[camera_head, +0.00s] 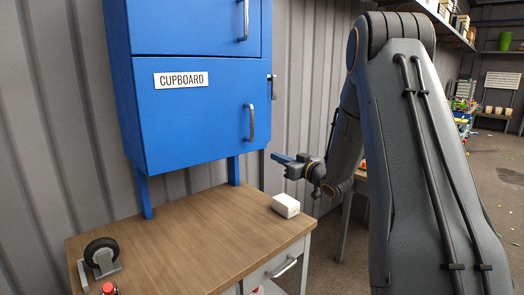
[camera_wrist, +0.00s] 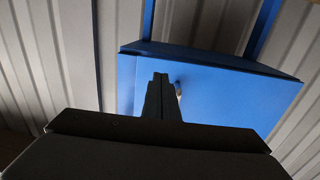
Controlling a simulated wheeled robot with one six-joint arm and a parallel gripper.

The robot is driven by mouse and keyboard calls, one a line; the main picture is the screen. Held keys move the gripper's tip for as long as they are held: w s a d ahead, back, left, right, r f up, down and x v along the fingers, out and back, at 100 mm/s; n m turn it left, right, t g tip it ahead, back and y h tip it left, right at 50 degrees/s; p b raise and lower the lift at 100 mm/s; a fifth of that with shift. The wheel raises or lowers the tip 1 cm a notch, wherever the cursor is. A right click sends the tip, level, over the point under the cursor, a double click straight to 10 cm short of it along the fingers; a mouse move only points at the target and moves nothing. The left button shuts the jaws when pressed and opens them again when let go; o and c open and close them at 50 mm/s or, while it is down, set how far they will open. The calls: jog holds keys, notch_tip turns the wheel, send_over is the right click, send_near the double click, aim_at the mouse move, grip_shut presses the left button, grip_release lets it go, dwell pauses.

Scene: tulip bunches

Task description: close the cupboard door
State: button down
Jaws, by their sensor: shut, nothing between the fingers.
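The blue cupboard (camera_head: 190,125) hangs above the workbench and bears a white CUPBOARD label (camera_head: 181,79). Its labelled front lies flat, with no visible gap, and has a vertical handle (camera_head: 250,122). Another handle (camera_head: 272,87) sticks out at the right edge; I cannot tell which panel bears it. The cupboard also fills the middle of the wrist view (camera_wrist: 235,90), where a small handle (camera_wrist: 179,89) shows beside my fingers. My gripper (camera_head: 274,157) is shut and empty, to the right of and below the cupboard front. In the wrist view its fingertips (camera_wrist: 158,78) are together. Contact is not visible.
The wooden workbench (camera_head: 185,245) stands below, with a white box (camera_head: 286,206) near its right edge and a black caster wheel (camera_head: 101,253) at front left. Its drawer has a handle (camera_head: 284,267). Floor (camera_head: 500,185) is open at the far right.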

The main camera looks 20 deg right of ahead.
aim_at(257, 148)
jog(key=p+x, duration=0.3)
jog(key=x, duration=0.6)
jog(key=shift+w+a, duration=0.15)
jog(key=shift+w, duration=0.3)
